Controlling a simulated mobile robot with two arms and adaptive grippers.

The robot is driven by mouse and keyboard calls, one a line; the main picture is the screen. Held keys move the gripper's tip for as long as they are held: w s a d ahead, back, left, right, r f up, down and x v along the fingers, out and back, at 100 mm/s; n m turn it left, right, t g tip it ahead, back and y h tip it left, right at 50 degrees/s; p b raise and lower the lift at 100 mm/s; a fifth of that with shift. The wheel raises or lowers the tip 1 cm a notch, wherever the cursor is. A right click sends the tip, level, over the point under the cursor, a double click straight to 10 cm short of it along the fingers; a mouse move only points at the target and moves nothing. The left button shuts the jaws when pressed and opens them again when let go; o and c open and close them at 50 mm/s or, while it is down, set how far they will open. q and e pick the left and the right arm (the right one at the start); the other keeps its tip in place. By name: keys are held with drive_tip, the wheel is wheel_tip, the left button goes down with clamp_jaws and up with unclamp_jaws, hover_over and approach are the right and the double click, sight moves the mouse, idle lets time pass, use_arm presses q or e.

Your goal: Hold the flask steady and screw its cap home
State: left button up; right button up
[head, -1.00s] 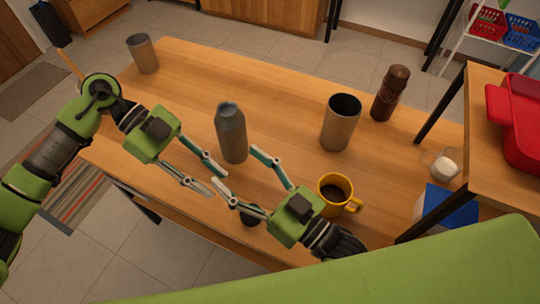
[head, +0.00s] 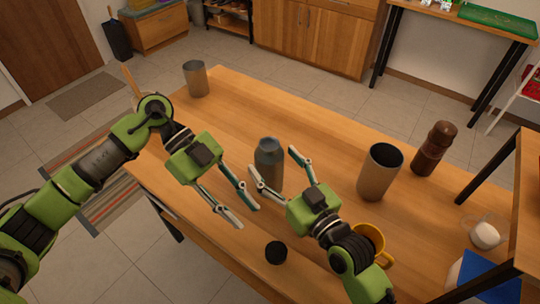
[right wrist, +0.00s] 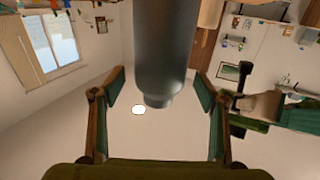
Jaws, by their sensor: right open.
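The grey-blue flask (head: 268,172) stands upright on the wooden table in the head view; its top has no black cap on it. In the right wrist view the flask (right wrist: 163,50) shows between the spread fingers. A small black round piece, seemingly the cap (head: 276,252), lies on the table near its front edge. My right gripper (head: 272,160) is open, its fingertips spread on either side of the flask; I cannot tell whether they touch it. My left gripper (head: 248,216) is open and empty, left of and nearer than the flask.
A tall grey-brown tumbler (head: 377,174) and a dark brown bottle (head: 432,150) stand to the right. A yellow mug (head: 376,240) is partly hidden by my right arm. A grey cup (head: 195,80) stands at the far left corner. The table between that cup and the flask is clear.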

drive_tip(key=shift+x, duration=1.55)
drive_tip(key=shift+s, duration=0.1)
drive_tip(key=c, duration=1.5)
drive_tip(key=shift+o, duration=0.2)
